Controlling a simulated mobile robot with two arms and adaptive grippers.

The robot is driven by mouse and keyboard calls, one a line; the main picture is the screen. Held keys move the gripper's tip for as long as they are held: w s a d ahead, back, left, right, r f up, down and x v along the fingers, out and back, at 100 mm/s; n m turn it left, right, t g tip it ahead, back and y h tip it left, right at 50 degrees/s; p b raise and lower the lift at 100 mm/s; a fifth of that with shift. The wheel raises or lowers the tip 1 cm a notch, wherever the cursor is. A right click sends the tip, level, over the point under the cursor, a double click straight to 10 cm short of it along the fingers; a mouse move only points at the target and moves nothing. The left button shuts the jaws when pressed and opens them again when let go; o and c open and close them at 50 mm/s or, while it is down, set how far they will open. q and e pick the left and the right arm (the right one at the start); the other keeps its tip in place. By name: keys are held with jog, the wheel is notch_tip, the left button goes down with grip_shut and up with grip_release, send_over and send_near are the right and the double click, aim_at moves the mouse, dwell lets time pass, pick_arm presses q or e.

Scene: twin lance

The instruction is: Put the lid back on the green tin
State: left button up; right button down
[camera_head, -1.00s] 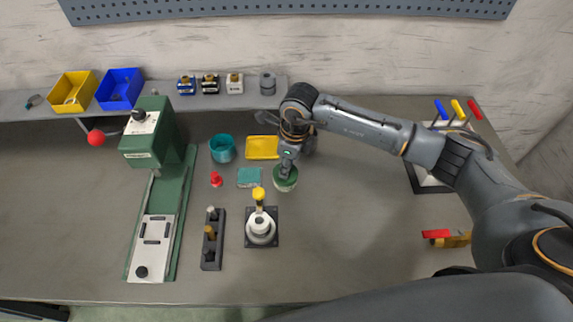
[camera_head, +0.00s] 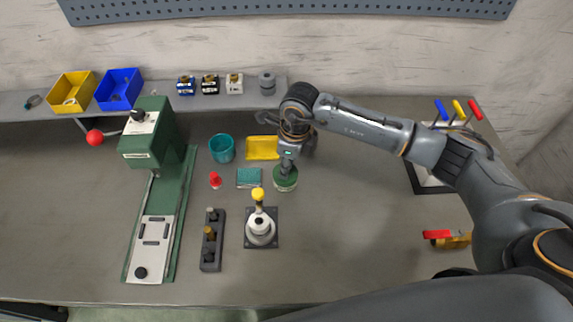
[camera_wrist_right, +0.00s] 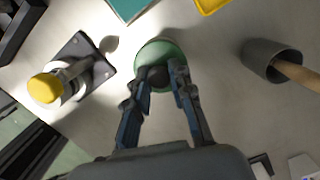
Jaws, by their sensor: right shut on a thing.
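My right gripper (camera_head: 286,168) reaches down over the green tin (camera_head: 286,187) near the middle of the bench. In the right wrist view, its two fingers (camera_wrist_right: 164,77) are shut on the dark knob (camera_wrist_right: 154,77) of a round green lid (camera_wrist_right: 165,52). The lid looks level and lined up over the tin, covering its opening. I cannot tell whether it rests fully on the rim. The tin body is mostly hidden under the lid. My left gripper is not in view.
A stand with a yellow knob (camera_head: 258,194) is close at the front left. A teal pad (camera_head: 249,177), yellow tray (camera_head: 263,147) and teal cup (camera_head: 222,148) lie left and behind. A grey cup with a wooden handle (camera_wrist_right: 262,60) is nearby.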

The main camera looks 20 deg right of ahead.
jog(key=shift+f+b, duration=0.2)
jog(key=shift+b, duration=0.45)
dwell(0.8)
dwell(0.4)
jog(key=c, duration=0.6)
grip_release()
jog(key=shift+r+p, duration=1.75)
jog(key=shift+r, duration=1.8)
grip_shut()
